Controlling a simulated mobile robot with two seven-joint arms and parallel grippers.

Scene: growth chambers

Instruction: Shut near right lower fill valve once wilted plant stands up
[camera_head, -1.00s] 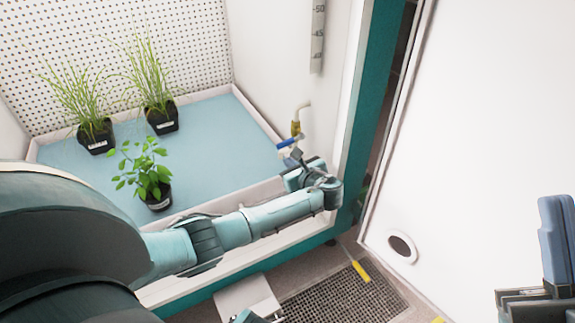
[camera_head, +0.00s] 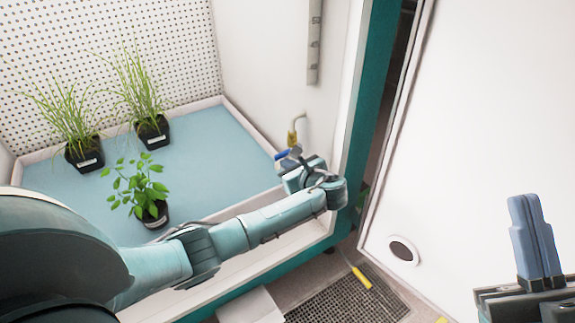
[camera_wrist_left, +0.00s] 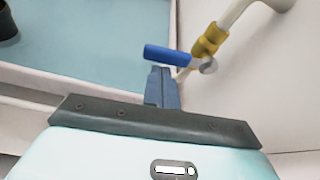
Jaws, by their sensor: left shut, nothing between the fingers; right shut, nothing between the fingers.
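The fill valve (camera_head: 292,138) is a brass fitting on a pale pipe at the chamber's right wall; it also shows in the left wrist view (camera_wrist_left: 208,42). Its blue lever (camera_wrist_left: 167,55) points left, crosswise to the pipe. My left gripper (camera_head: 293,154) is shut and empty, its fingertips (camera_wrist_left: 160,72) just below the lever in the wrist view; I cannot tell whether they touch. The broad-leaved plant (camera_head: 140,188) has raised stems and spread green leaves, in a black pot. My right gripper (camera_head: 530,200) is shut and empty, far right.
Two grassy plants (camera_head: 70,120) (camera_head: 140,85) stand behind in the blue-floored tray (camera_head: 215,150). The white door (camera_head: 480,120) stands open at right. A floor grate (camera_head: 345,297) and a yellow-handled tool (camera_head: 361,277) lie below.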

